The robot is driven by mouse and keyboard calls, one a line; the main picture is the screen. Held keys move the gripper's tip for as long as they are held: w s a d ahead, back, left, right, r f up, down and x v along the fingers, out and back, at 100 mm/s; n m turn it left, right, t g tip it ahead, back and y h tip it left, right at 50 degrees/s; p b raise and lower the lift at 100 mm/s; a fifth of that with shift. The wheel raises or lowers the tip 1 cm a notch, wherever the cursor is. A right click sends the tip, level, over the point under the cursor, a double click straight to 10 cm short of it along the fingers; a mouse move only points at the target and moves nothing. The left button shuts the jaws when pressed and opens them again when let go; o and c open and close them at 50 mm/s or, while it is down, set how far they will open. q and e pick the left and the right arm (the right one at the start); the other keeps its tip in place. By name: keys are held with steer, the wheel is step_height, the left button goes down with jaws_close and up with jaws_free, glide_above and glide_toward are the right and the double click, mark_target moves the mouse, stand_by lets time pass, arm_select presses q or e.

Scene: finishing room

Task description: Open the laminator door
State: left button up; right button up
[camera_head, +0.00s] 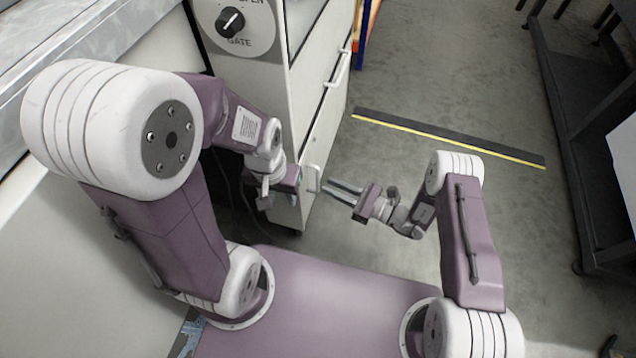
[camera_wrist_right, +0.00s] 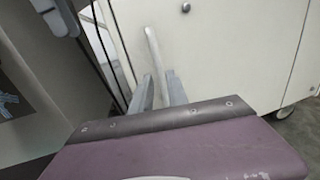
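The laminator (camera_head: 318,125) is a cream cabinet standing ahead of me; its front faces right in the head view. A pale upright bar handle (camera_head: 313,179) sits low at its near edge. My right gripper (camera_head: 330,186) points at this handle, fingers apart, tips close to it. In the right wrist view the handle (camera_wrist_right: 154,55) shows between the two fingers (camera_wrist_right: 160,82); contact cannot be told. The door panel looks flush with the front. My left gripper (camera_head: 280,194) hangs beside the cabinet's near side; its fingers are too unclear to read.
A dial marked OPEN and GATE (camera_head: 231,22) is on the cabinet's near face. Another handle (camera_head: 342,68) is higher on the front. A black strip with a yellow edge (camera_head: 445,137) lies on the floor.

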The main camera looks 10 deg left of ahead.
mark_target(318, 190)
steer(key=b+x, duration=0.1)
steer(key=x, duration=0.4)
steer(key=shift+a+b, duration=0.15)
steer(key=shift+b, duration=0.2)
jaws_close()
stand_by(1.0)
